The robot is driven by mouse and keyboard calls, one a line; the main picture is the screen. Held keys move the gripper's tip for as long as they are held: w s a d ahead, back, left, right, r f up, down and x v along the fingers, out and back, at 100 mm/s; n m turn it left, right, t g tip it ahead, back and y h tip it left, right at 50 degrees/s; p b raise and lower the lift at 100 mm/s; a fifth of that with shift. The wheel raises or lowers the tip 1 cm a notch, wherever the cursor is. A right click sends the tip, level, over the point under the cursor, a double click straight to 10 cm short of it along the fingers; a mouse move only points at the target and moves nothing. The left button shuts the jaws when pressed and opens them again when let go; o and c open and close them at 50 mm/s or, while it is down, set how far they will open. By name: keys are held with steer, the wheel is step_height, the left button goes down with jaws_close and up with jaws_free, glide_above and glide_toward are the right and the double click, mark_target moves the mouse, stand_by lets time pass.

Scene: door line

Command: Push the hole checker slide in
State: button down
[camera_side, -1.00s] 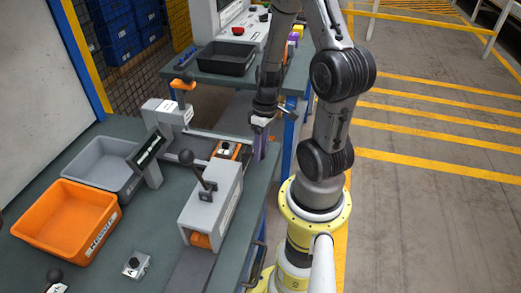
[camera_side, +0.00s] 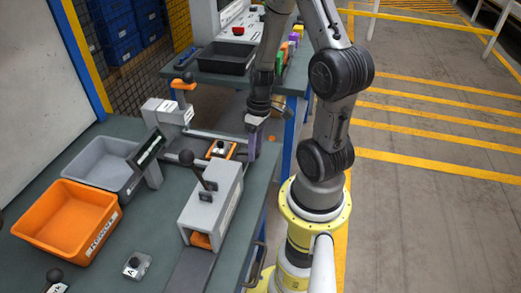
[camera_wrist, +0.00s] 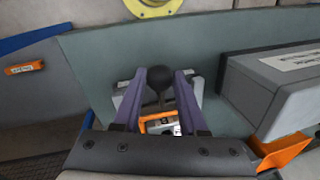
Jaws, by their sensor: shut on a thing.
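The slide's orange nest (camera_side: 221,149) sits between rails on the green bench, with a small grey part in it. The nest also shows below the knob in the wrist view (camera_wrist: 160,124). The slide's black ball knob (camera_wrist: 159,77) is between my two purple fingers. My gripper (camera_side: 253,148) is shut on this knob at the bench's right edge; its fingers also fill the wrist view (camera_wrist: 158,92). The fingers hide the knob in the side view. A grey block (camera_side: 166,112) with a label stands at the far-left end of the rails.
A grey housing with a black-knobbed lever (camera_side: 212,205) stands just in front of the slide. A tilted black display (camera_side: 147,150), a grey bin (camera_side: 97,150) and an orange bin (camera_side: 58,208) are to the left. A second bench stands behind.

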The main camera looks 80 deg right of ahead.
mark_target(220, 142)
steer(key=w, duration=1.1)
steer(key=shift+d+r, duration=0.1)
steer(key=shift+c, duration=2.3)
jaws_free()
step_height(220, 142, up, 14)
steer(key=d, duration=0.2)
steer(key=shift+s+d+f, duration=0.2)
steer(key=shift+s+f, duration=0.05)
steer(key=shift+s, duration=0.1)
steer(key=shift+w+a, duration=0.1)
